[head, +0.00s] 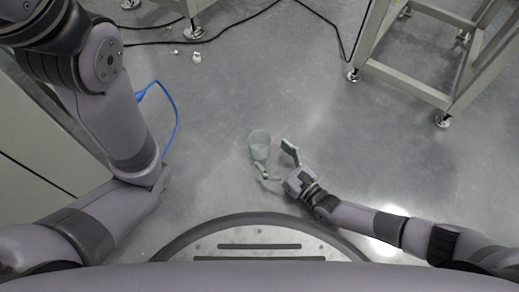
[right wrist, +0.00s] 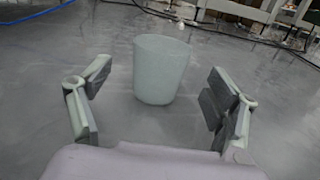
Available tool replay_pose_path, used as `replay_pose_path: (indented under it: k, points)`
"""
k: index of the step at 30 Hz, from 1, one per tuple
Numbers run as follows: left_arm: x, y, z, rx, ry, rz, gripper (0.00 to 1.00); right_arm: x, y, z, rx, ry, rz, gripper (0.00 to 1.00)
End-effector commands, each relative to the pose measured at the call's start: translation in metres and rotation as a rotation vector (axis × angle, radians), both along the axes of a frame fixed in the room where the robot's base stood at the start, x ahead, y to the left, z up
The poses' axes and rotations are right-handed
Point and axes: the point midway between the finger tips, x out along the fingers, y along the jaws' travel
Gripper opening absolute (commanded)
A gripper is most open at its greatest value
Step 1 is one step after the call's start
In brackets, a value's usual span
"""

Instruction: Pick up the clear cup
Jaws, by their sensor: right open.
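The clear cup (head: 259,144) is a pale, see-through cup that stands upright on the grey floor in front of my base. In the right wrist view the cup (right wrist: 160,70) stands just beyond the fingertips, roughly centred between them. My right gripper (head: 278,158) is open and empty beside the cup, with its fingers spread wide. In the right wrist view the same gripper (right wrist: 160,92) has one finger on each side, apart from the cup. My left arm comes in from the left, but its gripper is not in view.
A metal table frame (head: 420,90) stands on the floor at the upper right. Black cables (head: 240,22) run across the floor at the top. A blue cable (head: 174,108) hangs near my left arm. Small white pieces (head: 197,56) lie at the upper left. The floor around the cup is clear.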

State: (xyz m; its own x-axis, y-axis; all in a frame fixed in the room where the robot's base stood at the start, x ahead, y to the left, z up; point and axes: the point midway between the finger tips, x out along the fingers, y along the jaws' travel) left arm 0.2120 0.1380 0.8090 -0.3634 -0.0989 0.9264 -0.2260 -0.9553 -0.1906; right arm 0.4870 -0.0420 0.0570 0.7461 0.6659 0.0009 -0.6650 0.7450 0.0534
Motion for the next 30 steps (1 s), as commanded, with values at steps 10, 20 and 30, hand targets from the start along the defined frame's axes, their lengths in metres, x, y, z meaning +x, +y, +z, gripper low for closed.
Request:
replay_pose_path:
  k: [10,20,30]
  points:
    - [-0.001,0.0,-0.026,0.0,-0.002,0.0,0.4,0.027,0.023,-0.003,0.005,-0.001,0.0,0.82]
    - [0.0,0.0,-0.036,0.001,0.0,0.0,0.4,0.047,0.041,0.001,-0.001,0.003,0.0,0.82]
    - [0.0,0.0,-0.036,0.001,0.0,0.0,0.4,0.047,0.041,0.002,-0.001,0.002,-0.001,0.69]
